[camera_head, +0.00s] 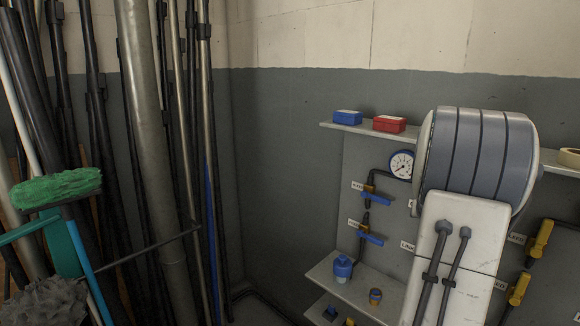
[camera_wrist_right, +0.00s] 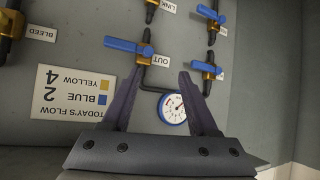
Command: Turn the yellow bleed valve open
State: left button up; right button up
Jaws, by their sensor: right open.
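The wrist view is upside down. A yellow valve (camera_wrist_right: 10,22) beside the BLEED label (camera_wrist_right: 42,33) is cut off at its upper left corner. In the head view two yellow-handled valves show at the right, an upper one (camera_head: 541,238) and a lower one (camera_head: 518,289); their labels are too small to read surely. My right gripper (camera_wrist_right: 161,80) is open and empty, its fingers spread before the board below the OUT label, apart from the yellow valve. My right arm hides the gripper in the head view. My left gripper is not in view.
Blue-handled valves (camera_wrist_right: 125,47) and a gauge (camera_wrist_right: 173,108) lie near my right fingers. A flow sign (camera_wrist_right: 75,92) lists blue 2 and yellow 4. Shelves hold a blue box (camera_head: 347,118), a red box (camera_head: 389,124) and a blue bottle (camera_head: 343,268). Poles and a green brush (camera_head: 55,188) crowd the left.

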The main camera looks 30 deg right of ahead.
jog(key=w+a+f+n+y, duration=0.1)
jog(key=w+a, duration=0.2)
jog(key=a, duration=0.3)
jog(key=w+a+n+y, duration=0.1)
jog(key=w+a+n, duration=0.1)
jog(key=w+a, duration=0.3)
jog(key=w+a+f+n+y, duration=0.1)
jog(key=w+a+y, duration=0.1)
jog(key=a, duration=0.6)
jog(key=a+f+n+y, duration=0.2)
jog(key=a+n+y, duration=0.15)
jog(key=a, duration=1.55)
jog(key=s+a+f+n+g+y, duration=0.1)
jog(key=s+a+n+g, duration=0.3)
jog(key=a, duration=0.7)
jog(key=s+a+n, duration=0.2)
jog(key=s+a, duration=0.2)
jog(key=s, duration=0.3)
jog(key=s+a+f+n+g+y, duration=0.1)
jog(key=s+a+n, duration=0.1)
jog(key=s+a, duration=0.2)
jog(key=s+a+f+n+g, duration=0.1)
jog(key=s+a, duration=0.3)
jog(key=s, duration=0.6)
jog(key=shift+f+n+y, duration=0.15)
jog(key=shift+n+y, duration=0.2)
jog(key=shift+n, duration=0.3)
